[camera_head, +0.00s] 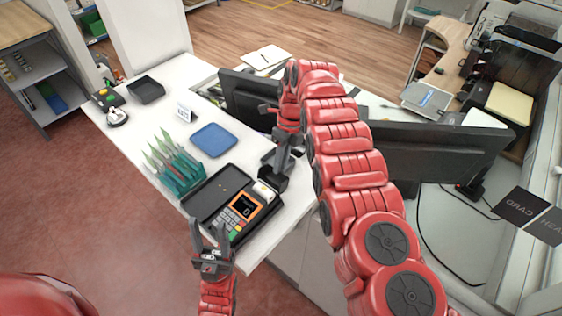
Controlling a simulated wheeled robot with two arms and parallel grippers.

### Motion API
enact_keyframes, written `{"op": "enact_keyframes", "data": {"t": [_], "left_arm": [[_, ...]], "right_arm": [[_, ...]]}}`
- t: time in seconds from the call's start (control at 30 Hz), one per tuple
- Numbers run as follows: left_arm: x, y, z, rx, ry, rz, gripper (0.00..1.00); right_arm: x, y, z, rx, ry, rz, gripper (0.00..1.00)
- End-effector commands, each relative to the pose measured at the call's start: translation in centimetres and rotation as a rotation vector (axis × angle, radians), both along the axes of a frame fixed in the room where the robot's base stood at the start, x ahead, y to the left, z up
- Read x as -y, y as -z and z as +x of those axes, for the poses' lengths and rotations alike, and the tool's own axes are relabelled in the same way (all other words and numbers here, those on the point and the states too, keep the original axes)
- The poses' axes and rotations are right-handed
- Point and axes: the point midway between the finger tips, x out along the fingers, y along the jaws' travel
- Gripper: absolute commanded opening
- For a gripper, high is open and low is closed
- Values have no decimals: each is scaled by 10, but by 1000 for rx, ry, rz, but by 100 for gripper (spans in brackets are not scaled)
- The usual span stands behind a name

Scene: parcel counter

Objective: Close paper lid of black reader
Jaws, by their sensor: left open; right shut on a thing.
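The black reader (236,218) sits in a black tray (190,203) near the counter's front corner, with a lit orange screen and a keypad. Its black paper lid (273,181) stands raised at the far right end, with the white paper roll (263,191) showing beside it. My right gripper (280,166) reaches down from above and is shut at the raised lid; its fingertips are partly hidden. My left gripper (211,232) is open and empty in front of the reader's near left side, fingers pointing up.
A teal holder (178,178) with several pens, a blue tray (213,140) and a small white sign (184,112) stand left of and behind the reader. Two dark monitors (430,153) stand close behind my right arm. A black tray (146,89) sits at the far left.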

Motion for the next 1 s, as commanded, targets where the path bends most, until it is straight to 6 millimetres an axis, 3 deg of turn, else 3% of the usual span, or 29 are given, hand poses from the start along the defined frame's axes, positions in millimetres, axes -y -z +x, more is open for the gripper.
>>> {"op": "enact_keyframes", "data": {"t": [0.57, 1.0], "left_arm": [[0, -20, 0, 0, 0, 0, 50], [0, -65, 0, 0, 0, 0, 50]], "right_arm": [[-2, -4, -3, 30, 0, -23, 0], [-7, -13, -10, 108, -4, -82, 0]]}}
